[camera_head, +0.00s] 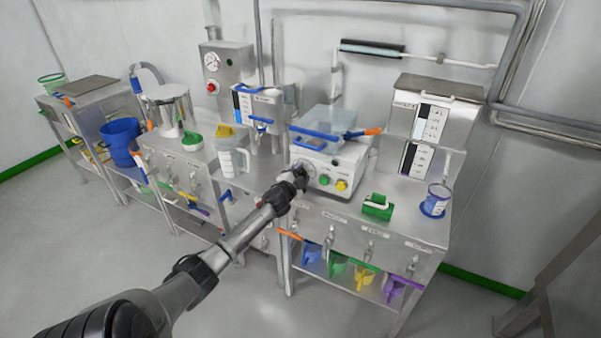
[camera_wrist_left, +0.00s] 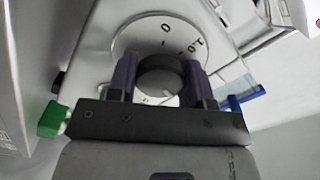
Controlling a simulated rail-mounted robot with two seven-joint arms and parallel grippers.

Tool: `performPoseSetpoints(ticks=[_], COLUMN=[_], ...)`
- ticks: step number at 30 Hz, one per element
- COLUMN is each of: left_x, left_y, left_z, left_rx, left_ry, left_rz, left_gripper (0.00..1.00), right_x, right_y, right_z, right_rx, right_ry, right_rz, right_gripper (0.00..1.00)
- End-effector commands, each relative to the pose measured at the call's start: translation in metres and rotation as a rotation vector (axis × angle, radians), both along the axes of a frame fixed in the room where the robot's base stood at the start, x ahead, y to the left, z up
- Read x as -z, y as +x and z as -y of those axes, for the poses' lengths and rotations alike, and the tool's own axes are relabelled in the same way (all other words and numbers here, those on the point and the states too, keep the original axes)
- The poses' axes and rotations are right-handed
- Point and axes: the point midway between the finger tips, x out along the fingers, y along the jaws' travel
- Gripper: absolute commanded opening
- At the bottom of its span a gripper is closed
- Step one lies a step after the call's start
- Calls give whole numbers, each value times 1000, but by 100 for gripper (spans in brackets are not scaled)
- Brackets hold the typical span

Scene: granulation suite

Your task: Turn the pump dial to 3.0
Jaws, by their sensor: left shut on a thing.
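The pump (camera_head: 345,172) is a white box on the steel bench, with a green and a yellow button on its front. My left gripper (camera_head: 300,174) reaches its front face, left of the buttons, and mostly hides the dial in the head view. In the left wrist view the dark round dial knob (camera_wrist_left: 162,74) sits between the two fingers of my left gripper (camera_wrist_left: 160,90), which are shut on its sides. The white scale plate (camera_wrist_left: 140,36) behind it shows a 0 and what looks like 1.0. The knob's pointer cannot be made out. My right gripper is not in view.
Coloured scoops hang below the bench front.

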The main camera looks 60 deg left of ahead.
Motion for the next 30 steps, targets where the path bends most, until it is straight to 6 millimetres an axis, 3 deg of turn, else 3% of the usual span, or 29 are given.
performPoseSetpoints(ticks=[12, 29, 30], left_x=[0, 0, 0], left_y=[0, 0, 0], left_z=[0, 0, 0], left_rx=[-1, -1, -1], left_ry=[134, 151, 151], left_rz=[-102, -115, -115], left_gripper=[23, 23, 50], right_x=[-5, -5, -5], right_y=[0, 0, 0], right_z=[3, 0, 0], right_rx=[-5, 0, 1], right_ry=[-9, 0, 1], right_rz=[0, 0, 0], right_gripper=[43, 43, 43])
